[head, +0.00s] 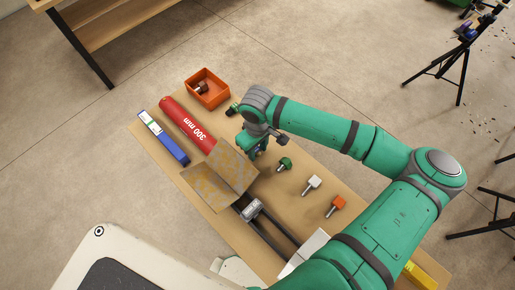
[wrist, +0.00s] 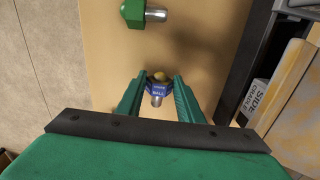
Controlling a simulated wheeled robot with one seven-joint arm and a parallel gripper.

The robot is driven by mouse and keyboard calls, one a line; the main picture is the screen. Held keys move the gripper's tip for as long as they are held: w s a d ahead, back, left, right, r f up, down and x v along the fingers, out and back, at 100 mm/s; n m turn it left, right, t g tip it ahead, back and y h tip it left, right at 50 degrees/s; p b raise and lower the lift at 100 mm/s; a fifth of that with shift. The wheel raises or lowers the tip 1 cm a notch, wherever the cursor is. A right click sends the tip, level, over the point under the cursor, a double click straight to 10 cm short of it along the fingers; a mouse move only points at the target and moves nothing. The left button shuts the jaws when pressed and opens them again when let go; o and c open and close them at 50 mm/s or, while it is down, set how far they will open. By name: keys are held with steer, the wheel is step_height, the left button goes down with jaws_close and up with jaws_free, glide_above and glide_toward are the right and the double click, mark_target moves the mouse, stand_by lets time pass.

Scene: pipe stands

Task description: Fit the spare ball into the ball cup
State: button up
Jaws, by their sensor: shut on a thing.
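My gripper (wrist: 158,82) is shut on the spare ball (wrist: 157,87), a small piece with a blue body, a brass-coloured top and a silver shank. The body's label is only partly legible, with "BALL" on it. In the head view my gripper (head: 257,150) is over the board, to the left of the green-headed piece, and a bit of blue shows at the fingers. Whether the spare ball touches the board is hard to tell. I cannot make out the ball cup for sure in either view.
A black tripod stand (head: 463,45) is at upper right.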

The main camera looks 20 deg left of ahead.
mark_target(257, 151)
steer(key=shift+f, duration=0.15)
steer(key=o, duration=1.2)
step_height(257, 151, up, 12)
steer(key=shift+r, duration=0.2)
